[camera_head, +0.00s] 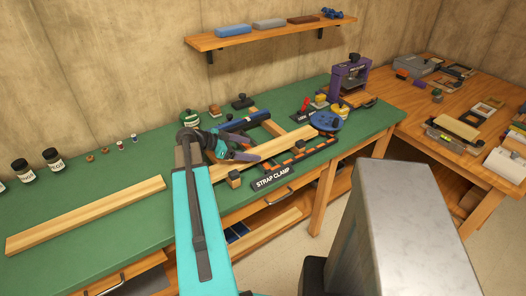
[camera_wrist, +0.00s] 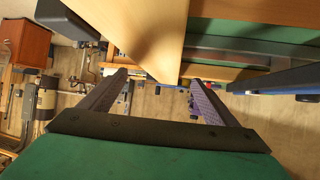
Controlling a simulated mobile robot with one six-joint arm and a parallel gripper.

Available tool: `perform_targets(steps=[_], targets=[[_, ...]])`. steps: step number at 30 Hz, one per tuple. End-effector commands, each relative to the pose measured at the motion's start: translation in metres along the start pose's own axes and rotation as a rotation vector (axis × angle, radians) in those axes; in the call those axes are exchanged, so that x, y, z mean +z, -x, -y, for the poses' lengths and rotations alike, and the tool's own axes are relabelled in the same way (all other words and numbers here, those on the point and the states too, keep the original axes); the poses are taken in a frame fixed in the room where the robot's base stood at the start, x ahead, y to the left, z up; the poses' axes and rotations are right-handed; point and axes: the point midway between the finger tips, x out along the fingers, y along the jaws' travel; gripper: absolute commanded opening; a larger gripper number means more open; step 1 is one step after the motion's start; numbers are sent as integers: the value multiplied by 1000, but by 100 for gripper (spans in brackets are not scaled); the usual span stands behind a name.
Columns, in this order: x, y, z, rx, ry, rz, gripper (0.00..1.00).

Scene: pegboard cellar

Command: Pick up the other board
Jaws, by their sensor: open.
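One pale wooden board (camera_head: 85,215) lies flat and slantwise on the left part of the green bench. A second pale board (camera_head: 290,143) lies by the strap clamp (camera_head: 285,165), right of my gripper (camera_head: 243,155). My gripper is open and empty, low over the bench near the second board's left end. In the wrist view, my gripper (camera_wrist: 157,82) has its two fingers spread apart. A board's edge and corner (camera_wrist: 152,40) show beyond and between the fingertips there. I cannot tell whether the fingers straddle it or stand short of it.
Jars (camera_head: 54,164) stand at the bench's back left. A shelf (camera_head: 265,33) hangs above.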

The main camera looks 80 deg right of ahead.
Motion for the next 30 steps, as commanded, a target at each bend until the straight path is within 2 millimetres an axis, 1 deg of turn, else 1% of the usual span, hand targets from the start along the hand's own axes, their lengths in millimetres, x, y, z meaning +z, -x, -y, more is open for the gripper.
perform_targets(steps=[10,14,17,25,30], targets=[[0,-1,0,0,0,0,83],[-1,-6,0,1,0,0,83],[-3,-14,0,3,0,0,83],[-3,-43,1,3,0,-1,83],[-2,-53,1,1,0,-1,83]])
